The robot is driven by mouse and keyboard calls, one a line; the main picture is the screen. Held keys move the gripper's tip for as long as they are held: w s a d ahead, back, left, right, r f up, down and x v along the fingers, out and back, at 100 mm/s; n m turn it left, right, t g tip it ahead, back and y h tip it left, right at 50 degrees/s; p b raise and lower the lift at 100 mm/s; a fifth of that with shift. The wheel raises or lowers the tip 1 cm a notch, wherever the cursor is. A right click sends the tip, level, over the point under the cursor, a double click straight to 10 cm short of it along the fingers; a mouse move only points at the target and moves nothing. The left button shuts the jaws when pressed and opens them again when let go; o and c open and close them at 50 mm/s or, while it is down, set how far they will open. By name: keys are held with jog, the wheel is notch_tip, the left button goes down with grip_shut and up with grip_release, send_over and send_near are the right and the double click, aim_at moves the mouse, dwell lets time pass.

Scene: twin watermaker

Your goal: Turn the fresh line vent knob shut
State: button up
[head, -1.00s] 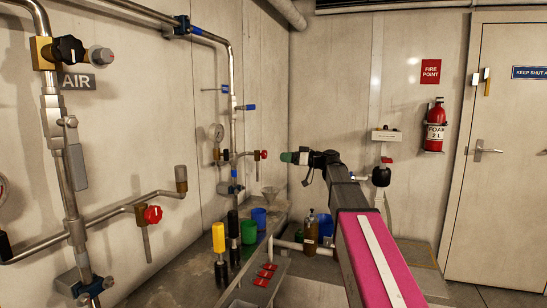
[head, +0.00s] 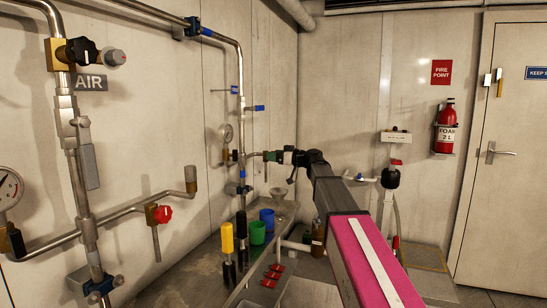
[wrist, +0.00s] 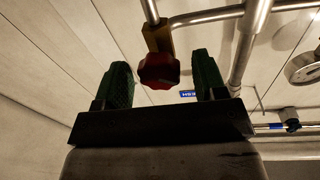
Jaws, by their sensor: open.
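A dark red knob (wrist: 159,70) on a brass fitting (wrist: 156,38) shows in the wrist view. It lies in line with the gap between the two green fingers of my gripper (wrist: 163,78). The fingers are apart and nothing is clamped; whether they reach around the knob's sides or stop short cannot be told. In the head view my gripper (head: 272,156) is at the thin branch pipe (head: 249,154) on the back part of the left wall, and it hides the knob there.
Another red knob (head: 163,214) sits on the nearer pipework. A pressure gauge (head: 227,133) is beside the pipe near my gripper. Below stand a grey funnel (head: 278,193), blue cup (head: 267,217), green cup (head: 257,232) and yellow-topped tool (head: 227,238) on the bench.

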jog(key=shift+w+a, duration=0.15)
jog(key=shift+a, duration=0.15)
jog(key=c, duration=0.9)
jog(key=shift+m, duration=1.5)
jog(key=o, duration=0.9)
jog(key=v, duration=1.1)
jog(key=shift+r, duration=0.15)
